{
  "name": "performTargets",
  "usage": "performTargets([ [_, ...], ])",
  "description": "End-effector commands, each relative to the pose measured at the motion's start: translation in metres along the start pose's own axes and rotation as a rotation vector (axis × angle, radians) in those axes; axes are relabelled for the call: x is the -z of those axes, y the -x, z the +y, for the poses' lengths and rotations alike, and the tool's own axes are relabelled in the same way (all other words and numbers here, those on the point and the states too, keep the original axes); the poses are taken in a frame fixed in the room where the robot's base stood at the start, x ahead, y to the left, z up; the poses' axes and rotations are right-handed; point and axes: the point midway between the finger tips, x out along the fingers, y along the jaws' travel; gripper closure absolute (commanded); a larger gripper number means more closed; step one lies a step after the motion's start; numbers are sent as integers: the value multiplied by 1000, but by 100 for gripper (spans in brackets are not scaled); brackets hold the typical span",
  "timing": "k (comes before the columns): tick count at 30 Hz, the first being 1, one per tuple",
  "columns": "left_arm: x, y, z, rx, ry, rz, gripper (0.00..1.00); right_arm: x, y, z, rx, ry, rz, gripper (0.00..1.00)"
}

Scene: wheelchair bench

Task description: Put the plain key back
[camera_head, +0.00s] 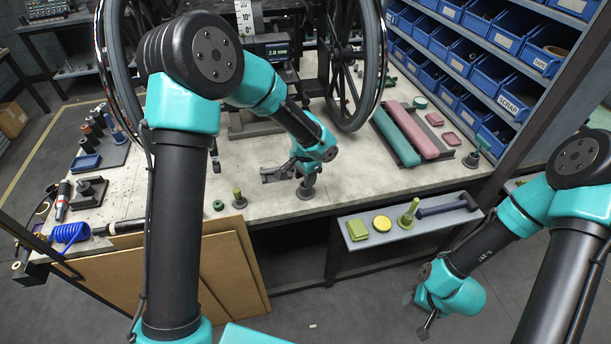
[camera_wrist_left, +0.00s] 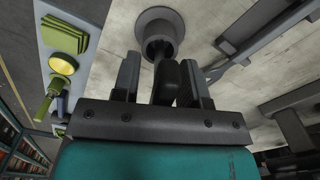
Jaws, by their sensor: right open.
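My left gripper (camera_head: 306,180) points down at a small grey round-based holder (camera_head: 306,191) near the front of the bench. In the left wrist view a dark key-like piece (camera_wrist_left: 166,80) stands between the fingers of the left gripper (camera_wrist_left: 160,82), beside the open round top of the holder (camera_wrist_left: 158,35). I cannot tell whether the fingers press on the piece, or whether it is the plain key. Its lower end is hidden. My right gripper (camera_head: 425,318) is open and empty, low in front of the bench.
A grey shelf (camera_head: 345,232) at the front edge carries green pads, a yellow disc (camera_head: 382,223) and a green-handled piece (camera_head: 408,214). A green-topped peg (camera_head: 239,198) stands left of the left gripper. A wheelchair wheel (camera_head: 350,60) rises behind it.

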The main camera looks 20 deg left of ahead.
Motion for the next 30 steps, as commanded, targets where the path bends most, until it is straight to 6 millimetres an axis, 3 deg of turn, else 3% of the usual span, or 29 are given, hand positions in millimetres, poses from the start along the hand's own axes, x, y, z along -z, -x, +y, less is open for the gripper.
performTargets([
  [8, 1, 16, -1, 2, 1, 3, 60, 0, 0, 0, 0, 0, 0, 57],
  [24, 0, 108, 0, 2, 0, 2, 60, 0, 0, 0, 0, 0, 0, 57],
  [30, 0, 122, 0, 0, 0, 1, 60, 0, 0, 0, 0, 0, 0, 57],
])
